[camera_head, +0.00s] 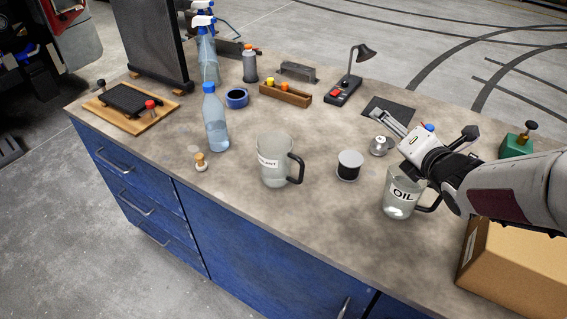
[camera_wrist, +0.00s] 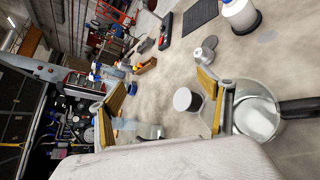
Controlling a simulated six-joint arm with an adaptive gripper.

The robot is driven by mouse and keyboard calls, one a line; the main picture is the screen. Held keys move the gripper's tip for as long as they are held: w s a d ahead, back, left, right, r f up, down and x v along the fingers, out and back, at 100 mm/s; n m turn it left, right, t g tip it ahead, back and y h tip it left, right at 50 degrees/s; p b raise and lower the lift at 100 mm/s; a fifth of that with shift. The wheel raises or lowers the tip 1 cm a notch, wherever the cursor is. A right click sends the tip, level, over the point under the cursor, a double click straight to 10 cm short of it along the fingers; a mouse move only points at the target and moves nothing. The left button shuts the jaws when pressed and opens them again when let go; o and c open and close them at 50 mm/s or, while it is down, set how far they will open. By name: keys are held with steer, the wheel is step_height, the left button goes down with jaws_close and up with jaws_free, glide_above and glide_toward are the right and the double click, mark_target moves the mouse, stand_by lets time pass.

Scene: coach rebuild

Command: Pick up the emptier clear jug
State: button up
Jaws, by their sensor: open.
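Two clear jugs with black handles stand on the workbench. The middle jug (camera_head: 272,165) has a label partly turned away, ending in "ENT"; it looks hazy, and its fill level is hard to read. The right jug (camera_head: 396,207) is marked "OIL" and shows clear liquid low down. It also shows at the right of the wrist view (camera_wrist: 258,112), with its handle pointing right. My gripper (camera_head: 392,143) is open and empty beside and above the OIL jug's rim. In the wrist view, one yellow-padded finger overlaps the jug's near side; whether they touch is unclear.
A dark spool with a pale top (camera_head: 349,166) and a small metal pot (camera_head: 379,146) stand near the OIL jug. A cardboard box (camera_head: 515,262) is at the right front. A water bottle (camera_head: 214,122) stands left of the middle jug. The bench front is clear between the jugs.

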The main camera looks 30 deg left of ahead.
mark_target(303, 169)
steer(key=s+a+f+n+g+y, duration=0.2)
steer(key=s+a+f+n, duration=0.1)
steer(key=a+n, duration=0.2)
steer(key=s+a+f+n+g+y, duration=0.3)
steer(key=a+n, duration=0.2)
steer(key=a, duration=0.1)
steer(key=s+a+f+n+g+y, duration=0.2)
steer(key=s+a+f+n, duration=0.1)
steer(key=a+f+n, duration=0.1)
steer(key=shift+s+a+n+y, duration=0.15)
steer(key=shift+a+n, duration=0.25)
steer(key=shift+a, duration=0.3)
steer(key=shift+s+a+n+y, duration=0.15)
steer(key=shift+a+n, duration=0.25)
steer(key=shift+a, duration=0.25)
steer(key=shift+s+f+n+g+y, duration=0.35)
steer(key=shift+s+n+g+y, duration=0.4)
steer(key=shift+n+g, duration=0.3)
steer(key=shift+w+a, duration=0.1)
steer(key=shift+a, duration=0.05)
steer(key=shift+w+a, duration=0.1)
steer(key=shift+a, duration=1.1)
steer(key=shift+a, duration=0.1)
steer(key=shift+w+a, duration=0.2)
steer(key=shift+a, duration=1.05)
steer(key=shift+w+a, duration=0.2)
steer(key=shift+a, duration=1.05)
